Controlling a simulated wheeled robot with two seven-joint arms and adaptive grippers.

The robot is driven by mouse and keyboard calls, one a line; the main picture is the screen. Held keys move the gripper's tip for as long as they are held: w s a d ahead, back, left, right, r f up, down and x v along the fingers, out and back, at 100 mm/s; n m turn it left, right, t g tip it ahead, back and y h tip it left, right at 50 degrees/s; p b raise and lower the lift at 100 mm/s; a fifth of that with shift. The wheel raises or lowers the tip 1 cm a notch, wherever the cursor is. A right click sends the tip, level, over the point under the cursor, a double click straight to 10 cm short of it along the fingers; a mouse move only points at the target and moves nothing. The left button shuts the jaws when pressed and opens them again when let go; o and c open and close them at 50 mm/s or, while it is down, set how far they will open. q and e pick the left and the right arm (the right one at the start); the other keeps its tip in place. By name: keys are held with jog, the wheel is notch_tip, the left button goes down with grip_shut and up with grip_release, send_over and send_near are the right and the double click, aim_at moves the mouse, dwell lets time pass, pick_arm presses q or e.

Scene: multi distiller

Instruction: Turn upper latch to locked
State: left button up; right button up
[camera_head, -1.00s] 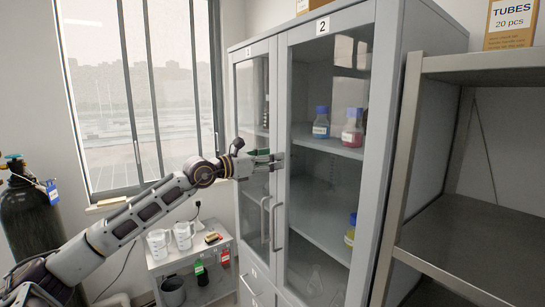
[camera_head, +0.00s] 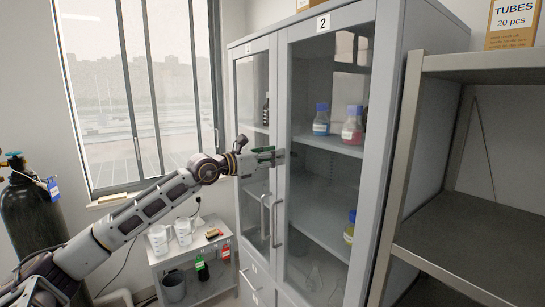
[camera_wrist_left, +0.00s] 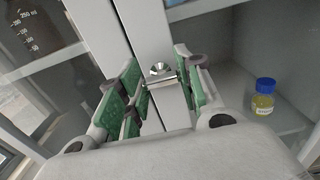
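The upper latch (camera_wrist_left: 160,72) is a small shiny metal piece with a round knob, on the grey post between the two glass cabinet doors. In the head view the latch (camera_head: 280,158) is small and partly hidden by the fingertips. My left gripper (camera_head: 272,155) reaches it from the left. In the left wrist view the green-padded fingers of the left gripper (camera_wrist_left: 160,88) are spread apart, with the latch between them. The right finger is very near the latch; I cannot tell whether it touches. My right gripper is not in view.
The grey cabinet (camera_head: 390,60) has long door handles (camera_head: 275,222) below the gripper. Bottles stand behind the glass, including a yellow one (camera_wrist_left: 263,98). A metal shelf (camera_head: 470,232) stands right, and a small cart (camera_head: 190,256) with jugs stands below my arm.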

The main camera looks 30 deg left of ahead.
pick_arm(q)
jog(key=shift+c, duration=1)
jog(key=shift+n, duration=0.4)
jog(key=shift+w+a+f+n, duration=0.1)
jog(key=shift+n, duration=4.15)
jog(key=shift+a+f+n, duration=0.1)
jog(key=shift+n, duration=4.15)
